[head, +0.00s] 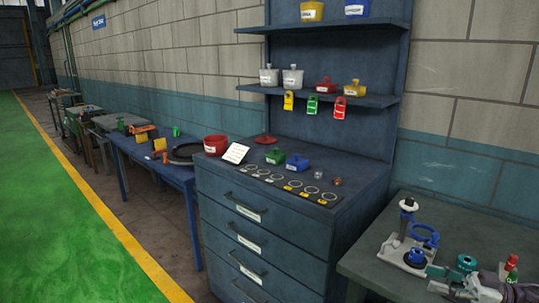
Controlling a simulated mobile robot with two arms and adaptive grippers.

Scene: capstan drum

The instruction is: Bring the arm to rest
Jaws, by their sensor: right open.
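My right gripper (433,279) shows at the bottom right, low in the picture, with its fingers pointing left and apart. It appears empty. It is in front of or over the grey table (370,262), just below a white base plate (396,255) that carries an upright post with a white top (408,204) and blue parts. I cannot tell how high the gripper is above the table. The rest of my right arm is mostly cut off by the bottom right edge. My left gripper is not in view.
A blue drawer cabinet (240,220) with shelves stands in the middle, holding pots, padlocks and tags. A blue ring (425,232), a teal part (467,263) and a red-and-green bottle (511,267) are close to my right gripper. Green floor (60,220) at left is clear.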

